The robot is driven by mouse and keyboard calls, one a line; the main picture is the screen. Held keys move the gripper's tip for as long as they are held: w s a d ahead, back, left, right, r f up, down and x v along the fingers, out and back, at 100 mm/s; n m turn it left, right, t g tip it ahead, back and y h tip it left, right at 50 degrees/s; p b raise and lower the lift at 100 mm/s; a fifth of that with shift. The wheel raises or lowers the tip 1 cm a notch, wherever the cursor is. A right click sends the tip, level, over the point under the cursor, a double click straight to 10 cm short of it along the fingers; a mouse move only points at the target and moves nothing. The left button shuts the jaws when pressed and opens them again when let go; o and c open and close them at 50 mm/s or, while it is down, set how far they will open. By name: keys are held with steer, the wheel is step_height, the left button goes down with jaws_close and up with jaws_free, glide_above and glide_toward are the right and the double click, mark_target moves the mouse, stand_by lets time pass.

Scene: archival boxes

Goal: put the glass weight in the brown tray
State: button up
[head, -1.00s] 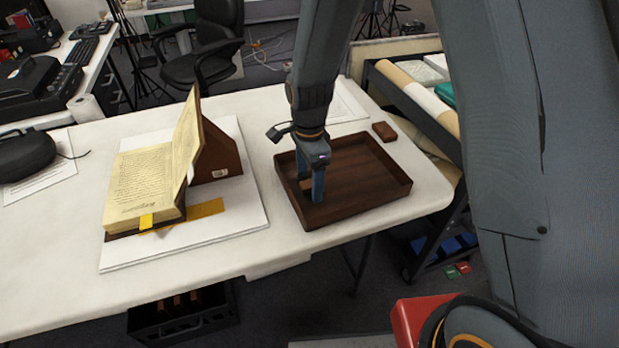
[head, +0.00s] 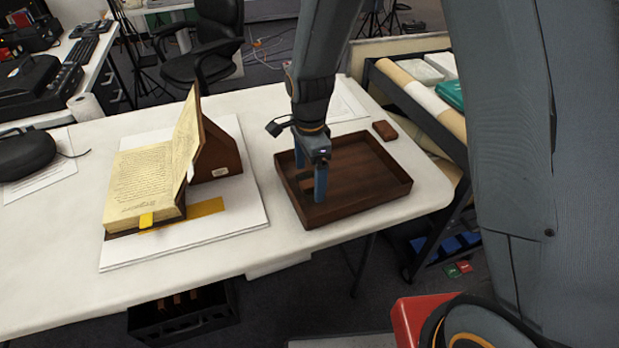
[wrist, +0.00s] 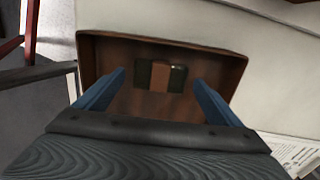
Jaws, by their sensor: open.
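The brown tray (head: 391,193) is a shallow wooden box near the right end of the white table. My gripper (head: 310,187) points down inside the tray's left part, its two blue fingers apart. In the wrist view a small block (wrist: 160,78), with dark ends and a brown middle, lies in the tray between and beyond my open fingers; it looks like the glass weight. A gap shows between it and each finger. In the head view it is mostly hidden by the fingers and hard to make out.
An open book (head: 145,185) on a brown stand (head: 222,158) rests on a white board (head: 240,222) left of the tray. A small brown block (head: 384,130) lies behind the tray. A cart (head: 440,125) with rolls and boxes stands at the right. The table's front edge is near.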

mark_target(310, 183)
step_height(310, 183, up, 11)
steer(key=b, duration=0.1)
steer(key=s+d+n, duration=1.4)
steer(key=s+d, duration=0.1)
steer(key=shift+d+f, duration=0.4)
steer(key=shift+a, duration=0.1)
